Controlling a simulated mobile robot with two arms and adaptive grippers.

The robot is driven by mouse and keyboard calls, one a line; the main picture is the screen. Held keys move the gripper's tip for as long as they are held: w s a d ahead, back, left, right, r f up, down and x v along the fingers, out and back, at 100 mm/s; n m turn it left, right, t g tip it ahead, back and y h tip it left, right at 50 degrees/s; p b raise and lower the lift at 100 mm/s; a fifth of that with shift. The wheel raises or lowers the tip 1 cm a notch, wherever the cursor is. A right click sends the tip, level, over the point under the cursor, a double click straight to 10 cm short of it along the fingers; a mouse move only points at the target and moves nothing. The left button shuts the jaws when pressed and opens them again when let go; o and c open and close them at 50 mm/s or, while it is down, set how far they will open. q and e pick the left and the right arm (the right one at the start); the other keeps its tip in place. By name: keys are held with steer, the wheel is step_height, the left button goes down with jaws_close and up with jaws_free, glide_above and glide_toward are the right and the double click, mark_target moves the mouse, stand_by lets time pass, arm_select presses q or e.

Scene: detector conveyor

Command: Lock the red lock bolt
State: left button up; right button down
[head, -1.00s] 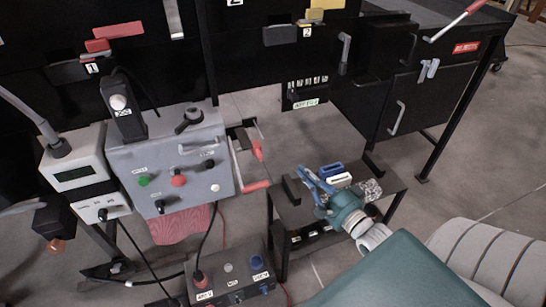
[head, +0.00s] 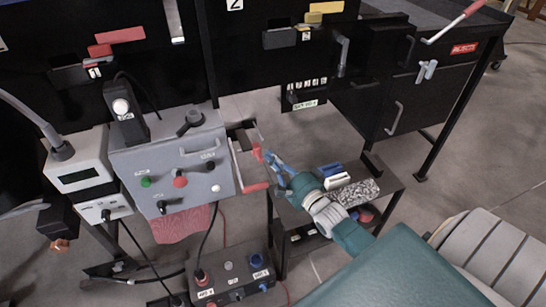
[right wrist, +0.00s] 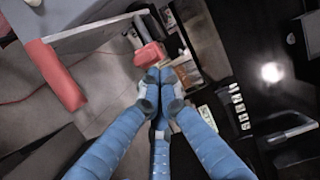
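A small red piece (head: 257,154) sits on a dark bracket at the right side of the grey control box; I take it for the red lock bolt. It also shows as a red block (right wrist: 150,55) in the right wrist view. My right gripper (head: 264,157) reaches it from the right. In the right wrist view its blue fingers (right wrist: 160,78) come together, tips close to the red block. I cannot tell whether they touch it; nothing is clearly held between them. My left gripper is not in view.
A red-handled crank (head: 255,187) is just below the bolt, beside the grey control box (head: 202,182). A low black stand (head: 290,212) under my right arm holds blue, white and speckled items. Black cabinets with red (head: 120,36) and yellow (head: 326,7) pieces stand behind.

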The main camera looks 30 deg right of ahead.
mark_target(262, 159)
steer(key=shift+w+a+p, duration=0.2)
steer(key=shift+a, duration=0.55)
steer(key=shift+w+a+p, duration=0.15)
steer(key=shift+a+p, duration=0.05)
steer(key=shift+a, duration=0.55)
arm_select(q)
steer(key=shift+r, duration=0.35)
arm_select(e)
steer(key=shift+d, duration=0.15)
